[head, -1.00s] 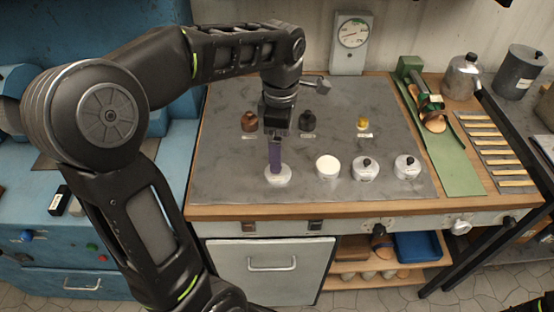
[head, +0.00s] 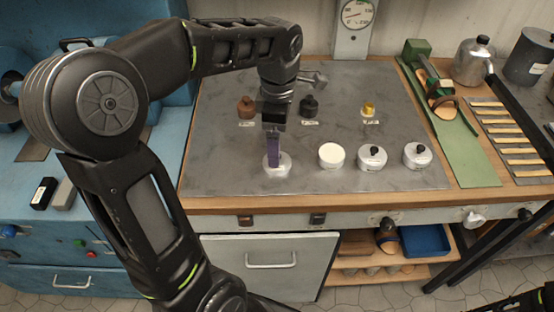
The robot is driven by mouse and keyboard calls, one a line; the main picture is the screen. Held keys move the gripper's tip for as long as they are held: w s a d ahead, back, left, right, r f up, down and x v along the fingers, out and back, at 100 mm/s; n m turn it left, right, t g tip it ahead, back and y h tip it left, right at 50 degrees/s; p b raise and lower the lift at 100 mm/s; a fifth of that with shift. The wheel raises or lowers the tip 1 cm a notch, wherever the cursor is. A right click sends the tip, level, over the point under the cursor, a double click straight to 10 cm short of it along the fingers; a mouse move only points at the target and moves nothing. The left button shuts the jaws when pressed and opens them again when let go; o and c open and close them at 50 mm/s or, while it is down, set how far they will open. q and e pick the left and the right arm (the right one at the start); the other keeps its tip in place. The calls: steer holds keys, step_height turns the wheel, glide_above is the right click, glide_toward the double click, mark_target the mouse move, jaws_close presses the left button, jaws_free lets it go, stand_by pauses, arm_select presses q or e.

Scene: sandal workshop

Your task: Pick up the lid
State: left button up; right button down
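Several small round white-grey pots stand in a row on the grey bench top. Two at the right, a lidded pot (head: 372,158) and another lidded pot (head: 417,156), have lids with black knobs. A pot to their left (head: 331,156) shows a plain white top with no knob. My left gripper (head: 273,162) points down at the leftmost pot (head: 277,169), its purple-looking fingers at or just over the pot's top. The fingers hide the middle of that pot, so I cannot tell whether they hold a lid knob. My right gripper is not in view.
A green mat (head: 455,140) with a sandal (head: 444,104) lies at right. The bench top's front strip is clear.

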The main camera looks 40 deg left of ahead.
arm_select(q)
steer(key=shift+f, duration=0.45)
steer(key=shift+f, duration=0.1)
step_height(320, 180, down, 5)
steer(key=shift+w+f+p, duration=0.1)
steer(key=shift+p, duration=0.45)
steer(key=shift+c, duration=0.4)
steer(key=c, duration=1.3)
steer(key=shift+c, duration=0.2)
step_height(320, 180, up, 10)
steer(key=shift+r+b, duration=0.1)
steer(key=shift+b, duration=0.35)
